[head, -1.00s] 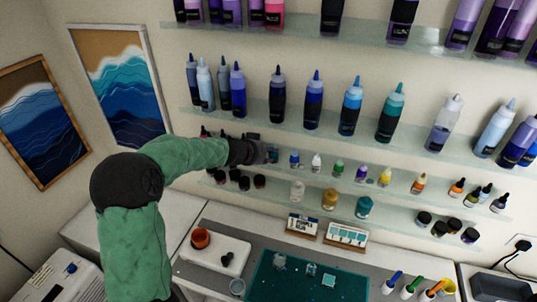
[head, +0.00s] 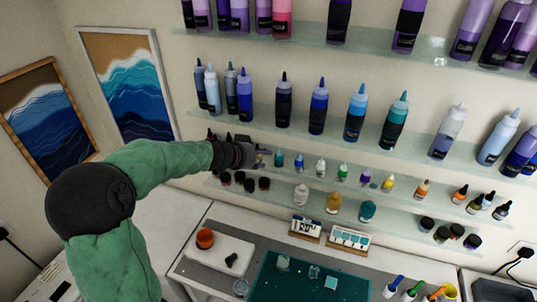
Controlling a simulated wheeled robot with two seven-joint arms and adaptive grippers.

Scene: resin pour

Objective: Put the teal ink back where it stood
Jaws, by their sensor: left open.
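The small teal ink bottle (head: 279,158) stands upright on the third glass shelf down (head: 330,177), at the left end of a row of small colour bottles. A small blue bottle (head: 298,161) stands just to its right. My left gripper (head: 259,155) is open and empty at shelf height, just left of the teal ink. A small gap shows between the fingertips and the bottle. My own arm and gripper hide part of the shelf's left end. My right gripper is not in view.
Dark bottles stand behind my left wrist, and several black-lidded jars (head: 245,183) sit below it. Large bottles, including a teal one (head: 394,120), stand on the shelf above. A teal mat (head: 300,284) and a white tray (head: 222,258) lie on the worktable.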

